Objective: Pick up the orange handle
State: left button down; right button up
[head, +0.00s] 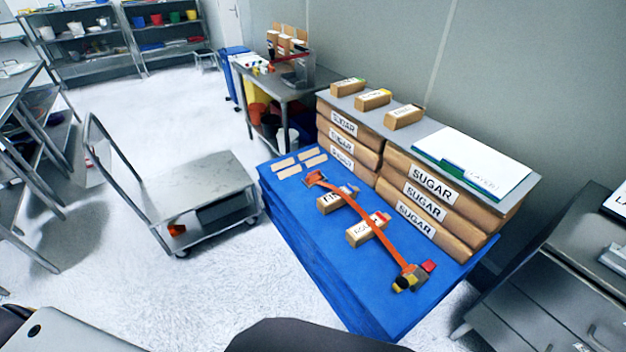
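The orange handle (386,243) is a long, thin, slightly bowed bar. It lies diagonally across the blue platform (300,228), from near the small pale blocks to the front right. Its far end (316,178) has a short orange crosspiece. Its near end meets a small cluster of dark, yellow and red parts (410,279), too small to make out. The bar passes over or close beside two small brown labelled packs (335,200) and (364,231); I cannot tell whether it touches them. Neither of my grippers shows in the head view.
Stacked brown SUGAR bags (430,190) stand behind the handle, under a grey board (475,163) with packs and a white clipboard (470,160). A grey cart (190,185) stands left of the platform. A dark cabinet (540,300) is at right. White floor is open at left.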

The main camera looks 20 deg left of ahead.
aim_at(310, 180)
jog(key=i+j+z, duration=0.3)
jog(key=j+z, duration=0.15)
jog(key=j, duration=0.4)
jog(key=i+j+z, duration=0.15)
jog(key=j+z, duration=0.3)
jog(key=j, duration=0.4)
jog(key=j+z, duration=0.45)
jog(key=j, duration=0.5)
jog(key=k+j+z, duration=0.15)
jog(key=j+z, duration=0.3)
jog(key=j, duration=0.45)
